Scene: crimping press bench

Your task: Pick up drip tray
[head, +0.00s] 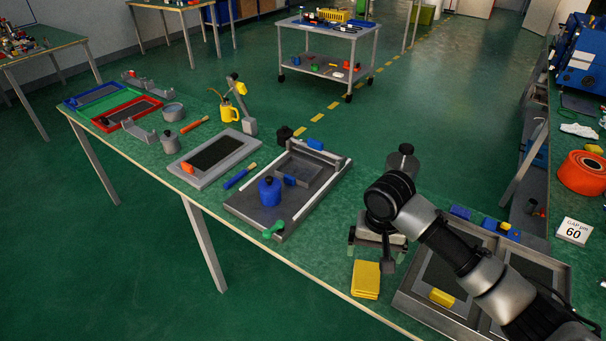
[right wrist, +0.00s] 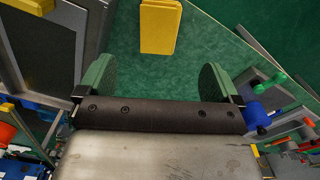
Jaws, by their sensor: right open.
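I cannot tell for sure which thing is the drip tray. One candidate is a flat grey tray (head: 191,176) with a dark inner face, lying left of the middle of the bench. Another is a wide metal tray (head: 408,298) with dark panels at the front right, partly hidden behind my right arm. My right gripper (head: 378,243) points down over the bench, beside that metal tray. In the right wrist view its green-padded fingers (right wrist: 157,88) are wide apart, with nothing between them. My left gripper is in neither view.
Yellow blocks (head: 366,279) lie in front of my right gripper and show in the right wrist view (right wrist: 160,27). A grey slide fixture (head: 250,212) with a blue pot (head: 269,192) stands to its left. An orange spool (head: 582,172) and a sign (head: 574,231) are at right.

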